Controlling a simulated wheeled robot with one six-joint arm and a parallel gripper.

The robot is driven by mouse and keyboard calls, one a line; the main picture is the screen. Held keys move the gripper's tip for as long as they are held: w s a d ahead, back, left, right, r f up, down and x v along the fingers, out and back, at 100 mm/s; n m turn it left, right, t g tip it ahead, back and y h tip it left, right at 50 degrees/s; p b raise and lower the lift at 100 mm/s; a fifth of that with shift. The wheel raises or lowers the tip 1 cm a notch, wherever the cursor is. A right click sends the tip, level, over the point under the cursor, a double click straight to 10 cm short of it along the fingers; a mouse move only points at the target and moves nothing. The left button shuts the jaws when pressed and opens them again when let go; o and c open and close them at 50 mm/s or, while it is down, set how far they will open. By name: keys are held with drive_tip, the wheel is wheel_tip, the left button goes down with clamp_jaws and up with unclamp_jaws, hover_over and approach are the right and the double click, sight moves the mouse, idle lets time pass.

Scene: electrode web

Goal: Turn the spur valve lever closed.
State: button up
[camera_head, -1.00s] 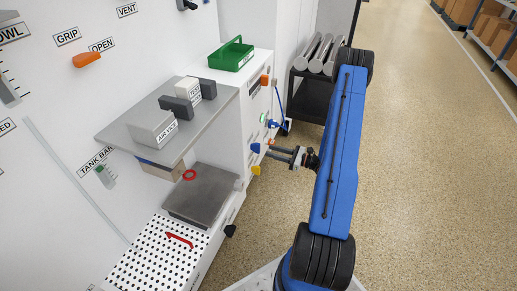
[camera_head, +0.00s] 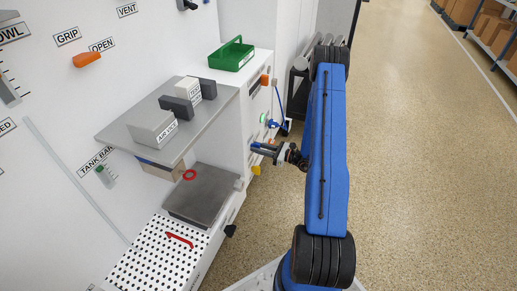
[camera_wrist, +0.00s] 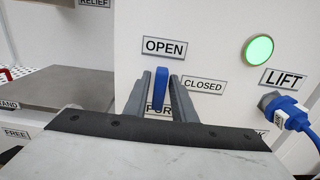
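The blue spur valve lever (camera_wrist: 161,88) stands upright below the OPEN label (camera_wrist: 165,47) in the wrist view. The CLOSED label (camera_wrist: 204,84) is to its right. My gripper (camera_wrist: 160,92) has one finger on each side of the lever, and the lever's top sits between the tips. The fingers look apart, with a small gap showing on the left; contact on the right cannot be told. A label under the lever is partly hidden by my fingers.
A lit green button (camera_wrist: 258,49), a LIFT label (camera_wrist: 283,79) and a blue cable plug (camera_wrist: 285,108) are right of the lever. In the head view a yellow knob (camera_head: 256,170) sits just below my gripper. A green tray (camera_head: 232,54) stands on the cabinet top.

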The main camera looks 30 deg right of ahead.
clamp_jaws()
drive_tip(key=shift+m, duration=0.3)
drive_tip(key=m, duration=0.3)
drive_tip(key=shift+d, duration=0.15)
drive_tip(key=m, duration=0.5)
drive_tip(key=shift+w+d+f, duration=0.1)
drive_tip(key=m, duration=0.4)
drive_tip(key=shift+f+m, duration=0.1)
drive_tip(key=shift+m, duration=0.2)
drive_tip(key=m, duration=0.4)
drive_tip(key=shift+d+f+m, duration=0.1)
drive_tip(key=shift+f+m, duration=0.05)
drive_tip(key=shift+m, duration=0.15)
